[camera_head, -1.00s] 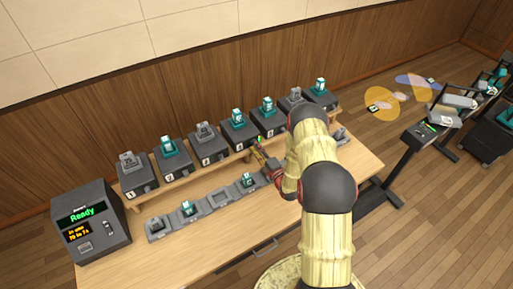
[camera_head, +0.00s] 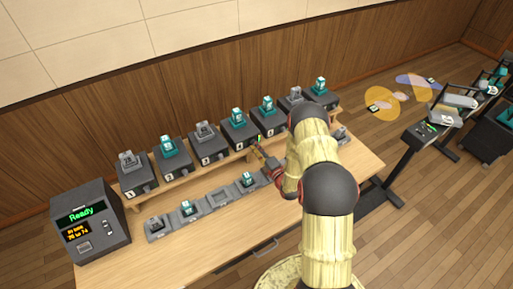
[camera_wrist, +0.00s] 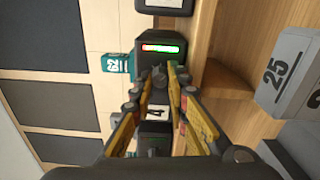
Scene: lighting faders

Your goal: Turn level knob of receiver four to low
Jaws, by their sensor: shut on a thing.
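Receiver four is a dark box (camera_head: 239,130) in the shelf row, labelled 4, with a teal device on top. In the wrist view its front (camera_wrist: 160,36) shows a lit red-to-green bar. Its small dark level knob (camera_wrist: 158,78) lies between the bar and the number label. My gripper (camera_wrist: 160,74) is shut on this knob, with one yellow-and-grey finger on each side. In the head view my gripper (camera_head: 258,150) is at the receiver's front right; the arm and fingers hide the knob there. The knob's exact pointer angle cannot be read.
Similar receivers stand close on both sides along the wooden shelf (camera_head: 183,178). A row of charger slots (camera_head: 219,197) lies on the table in front, some holding devices. A dark box with a "Ready" screen (camera_head: 90,226) stands at the left.

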